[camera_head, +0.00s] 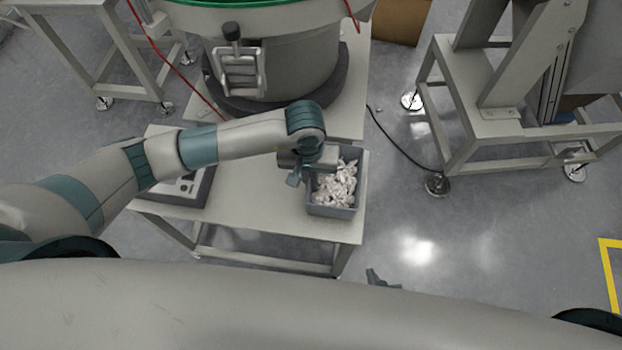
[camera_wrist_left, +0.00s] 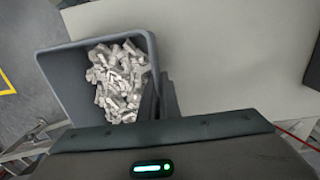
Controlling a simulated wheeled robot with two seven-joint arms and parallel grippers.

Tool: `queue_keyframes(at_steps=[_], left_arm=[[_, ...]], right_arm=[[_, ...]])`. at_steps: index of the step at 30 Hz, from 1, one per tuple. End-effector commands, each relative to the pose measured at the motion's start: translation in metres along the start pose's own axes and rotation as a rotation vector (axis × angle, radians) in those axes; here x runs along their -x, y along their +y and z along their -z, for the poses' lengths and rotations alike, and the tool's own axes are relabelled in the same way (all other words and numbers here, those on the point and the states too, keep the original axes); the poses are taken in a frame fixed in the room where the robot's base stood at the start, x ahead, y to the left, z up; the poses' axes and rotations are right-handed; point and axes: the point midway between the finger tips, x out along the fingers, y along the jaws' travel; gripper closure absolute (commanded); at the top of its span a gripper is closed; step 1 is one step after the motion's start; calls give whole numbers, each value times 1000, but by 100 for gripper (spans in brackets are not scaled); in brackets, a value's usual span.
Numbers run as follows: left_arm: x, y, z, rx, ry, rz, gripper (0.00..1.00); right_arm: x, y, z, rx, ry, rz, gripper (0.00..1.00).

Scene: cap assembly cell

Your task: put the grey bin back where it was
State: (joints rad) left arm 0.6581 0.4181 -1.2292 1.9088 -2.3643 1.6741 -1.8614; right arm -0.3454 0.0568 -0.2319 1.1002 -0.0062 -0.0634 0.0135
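The grey bin (camera_head: 333,212) is at the right end of the small light table (camera_head: 250,205), filled with pale metallic parts (camera_head: 335,184). My left gripper (camera_head: 301,176) is at the bin's left wall. In the left wrist view, the bin (camera_wrist_left: 72,88) is at the left, and the two dark fingers of my left gripper (camera_wrist_left: 160,95) are close together on its wall, shut on it. I cannot tell whether the bin rests on the table or is slightly raised. Only a tip of my right gripper (camera_head: 380,281) shows, below the table; its opening is hidden.
A grey box-like device (camera_head: 183,188) sits on the table's left part. The table's middle is clear. A large round machine (camera_head: 290,65) stands behind the table. A metal frame (camera_head: 470,120) stands to the right, with open floor between.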

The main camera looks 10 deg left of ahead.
Motion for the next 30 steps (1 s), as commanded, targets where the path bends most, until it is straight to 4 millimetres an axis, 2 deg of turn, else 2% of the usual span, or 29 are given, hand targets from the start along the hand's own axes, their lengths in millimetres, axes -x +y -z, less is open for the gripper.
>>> queue_keyframes(at_steps=[3,17,18,20,30], left_arm=[[-7,0,0,1,1,-1,100],[-10,0,0,-1,2,-1,100],[-10,0,0,-1,1,-1,90],[-10,0,0,-1,1,-1,78],[-9,0,0,0,1,-1,78]], right_arm=[[2,-1,3,1,14,2,100],[-1,2,-2,1,-5,-2,100],[0,3,-2,1,-9,-3,100],[0,4,-2,1,-9,-4,100],[1,4,-1,2,-6,-4,100]])
